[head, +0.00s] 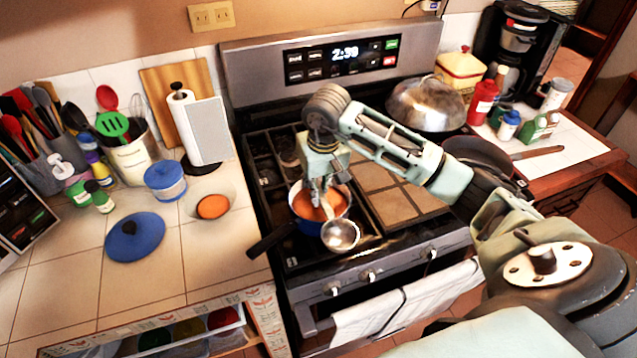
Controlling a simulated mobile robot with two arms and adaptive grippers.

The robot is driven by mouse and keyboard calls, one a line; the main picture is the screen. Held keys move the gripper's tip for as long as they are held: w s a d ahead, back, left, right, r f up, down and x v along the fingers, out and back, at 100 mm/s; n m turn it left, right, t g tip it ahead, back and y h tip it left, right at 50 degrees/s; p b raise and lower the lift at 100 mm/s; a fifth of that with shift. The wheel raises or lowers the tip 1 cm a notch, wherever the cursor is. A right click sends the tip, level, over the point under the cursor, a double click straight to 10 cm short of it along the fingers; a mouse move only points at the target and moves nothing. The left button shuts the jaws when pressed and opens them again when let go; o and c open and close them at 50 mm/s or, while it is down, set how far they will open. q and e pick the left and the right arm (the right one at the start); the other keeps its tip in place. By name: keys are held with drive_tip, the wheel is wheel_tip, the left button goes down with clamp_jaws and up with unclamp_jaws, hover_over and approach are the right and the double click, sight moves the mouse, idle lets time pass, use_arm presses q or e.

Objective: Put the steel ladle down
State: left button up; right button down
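The steel ladle (341,236) shows as a round, shiny bowl at the front rim of a blue pot (309,228) of orange soup on the stove. A short pale stretch of its handle runs up from the bowl to my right gripper (320,194). The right gripper points down over the pot and appears shut on this handle; the fingertips are small and partly hidden. The ladle's bowl hangs in front of the pot; I cannot tell whether it touches the rim. My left gripper is not in view.
The pot's dark handle (272,241) sticks out left. A domed steel lid (426,103) sits behind my arm.

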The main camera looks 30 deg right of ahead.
sight(322, 196)
drive_tip(key=shift+f, duration=0.1)
drive_tip(key=c, duration=1.7)
unclamp_jaws()
drive_tip(key=shift+r, duration=0.45)
drive_tip(key=r+b, duration=0.1)
drive_tip(key=r, duration=0.2)
drive_tip(key=s+r+b, duration=0.1)
drive_tip(key=r, duration=0.3)
drive_tip(key=s+r, duration=0.1)
drive_tip(key=r, duration=0.3)
drive_tip(key=shift+a+r+b, duration=0.1)
drive_tip(key=shift+a+b, duration=0.1)
drive_tip(key=shift+b, duration=0.2)
